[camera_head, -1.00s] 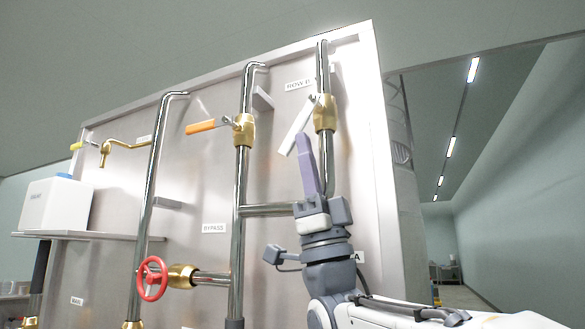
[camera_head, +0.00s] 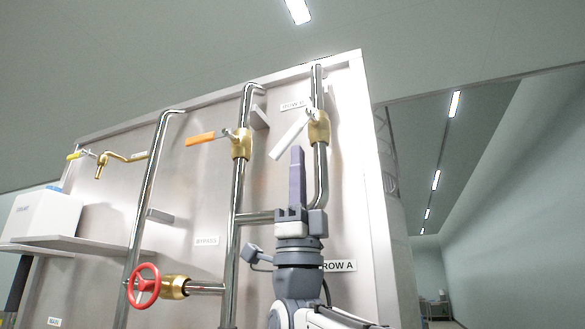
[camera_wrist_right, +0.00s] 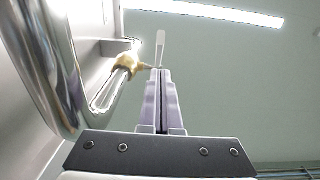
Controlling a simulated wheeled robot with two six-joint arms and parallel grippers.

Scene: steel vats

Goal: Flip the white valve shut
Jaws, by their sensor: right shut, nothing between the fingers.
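The white valve lever (camera_head: 289,137) is on a brass valve body (camera_head: 318,127) on the right-hand steel pipe. The lever slants down and to the left from the brass body, across the pipe's line. My right gripper (camera_head: 297,150) points up with its purple fingers shut and empty, just below the lever. In the right wrist view the shut fingertips (camera_wrist_right: 158,72) appear close below the white lever (camera_wrist_right: 160,48), with the brass body (camera_wrist_right: 127,64) to their left. I cannot tell whether they touch. My left gripper is not in view.
An orange-handled valve (camera_head: 201,139) sits on the middle pipe (camera_head: 238,190). A white container (camera_head: 42,214) stands on a shelf. Open room lies right of the panel.

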